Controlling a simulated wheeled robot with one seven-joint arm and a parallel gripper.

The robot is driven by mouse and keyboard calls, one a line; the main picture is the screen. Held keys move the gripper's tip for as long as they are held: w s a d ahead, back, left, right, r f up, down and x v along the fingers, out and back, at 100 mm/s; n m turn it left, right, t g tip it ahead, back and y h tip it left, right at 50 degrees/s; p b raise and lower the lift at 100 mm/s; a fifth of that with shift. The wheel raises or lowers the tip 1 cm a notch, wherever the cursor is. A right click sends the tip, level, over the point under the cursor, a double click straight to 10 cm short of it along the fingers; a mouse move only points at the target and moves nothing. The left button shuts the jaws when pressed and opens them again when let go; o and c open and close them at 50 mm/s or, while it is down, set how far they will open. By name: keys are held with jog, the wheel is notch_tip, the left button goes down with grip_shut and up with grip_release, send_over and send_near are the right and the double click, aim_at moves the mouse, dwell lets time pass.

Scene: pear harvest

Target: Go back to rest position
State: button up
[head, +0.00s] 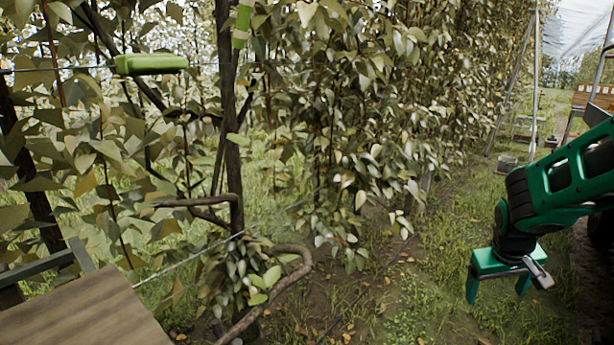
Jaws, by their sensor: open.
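My gripper (496,290) hangs at the lower right of the head view, pointing down over the grass. Its two green fingers are apart and nothing shows between them. My green and black arm comes in from the right edge. The gripper is clear of the trees and their branches. No pear can be made out among the leaves.
A leafy tree row (350,120) fills the left and middle, with a bare curved branch (290,255) low in front. A wooden board (85,312) is at the lower left. Grass (440,270) lies open around the gripper. Orange-brown crates (597,97) stand far right.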

jog(key=s+a+r+m+g+y, duration=0.1)
jog(key=s+r+m, duration=0.1)
jog(key=s, duration=1)
jog(key=s+a+r+m+g+y, duration=0.2)
jog(key=s+r+m, duration=0.1)
jog(key=s, duration=1)
jog(key=shift+s+m, duration=0.25)
jog(key=shift+m, duration=0.05)
jog(key=shift+r, duration=0.1)
jog(key=shift+w+f, duration=0.25)
jog(key=shift+w, duration=0.4)
